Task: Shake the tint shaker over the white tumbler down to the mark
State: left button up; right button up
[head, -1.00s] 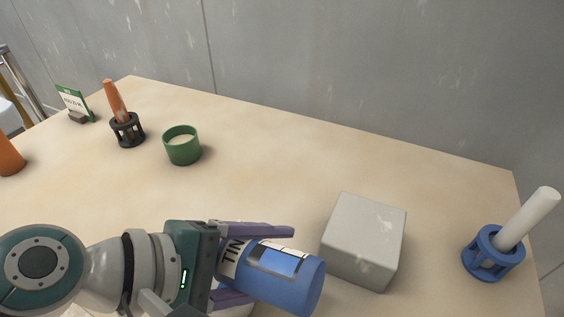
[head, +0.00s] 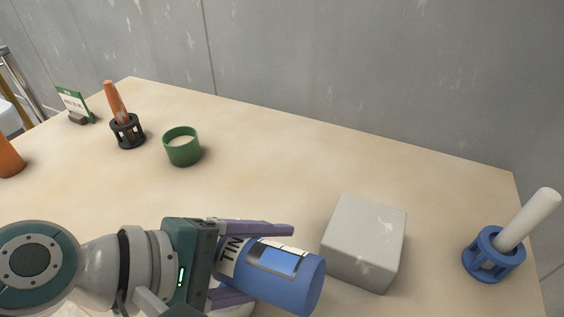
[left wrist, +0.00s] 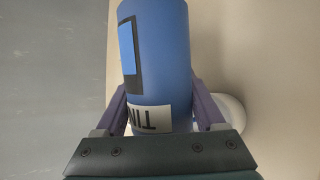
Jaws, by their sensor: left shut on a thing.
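The tint shaker (head: 290,285) is a blue cylinder with a white "TIN" label and a window showing blue. My left gripper (head: 270,264) is shut around it, with purple fingers on both sides. The shaker lies tilted, its far end pointing right and slightly down in the head view. It also fills the middle of the left wrist view (left wrist: 163,60). A white round thing, apparently the white tumbler (left wrist: 233,108), shows partly behind the right finger in the left wrist view. In the head view it is almost wholly hidden beneath the gripper. Its mark and contents are not visible.
A grey block (head: 365,240) stands close right of the shaker. A blue holder (head: 492,258) with a white stick is at far right. A green cup (head: 182,148), a dark holder (head: 128,133) with an orange stick, and a small sign (head: 74,103) stand at back left.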

pick_arm(q)
jog(key=shift+f, duration=0.3)
jog(key=shift+r, duration=0.35)
notch_tip(320, 180, up, 2)
jog(key=shift+r, duration=0.25)
jog(key=shift+f, duration=1.6)
jog(key=shift+r, duration=0.1)
jog(key=shift+f, duration=0.2)
jog(key=shift+r, duration=0.1)
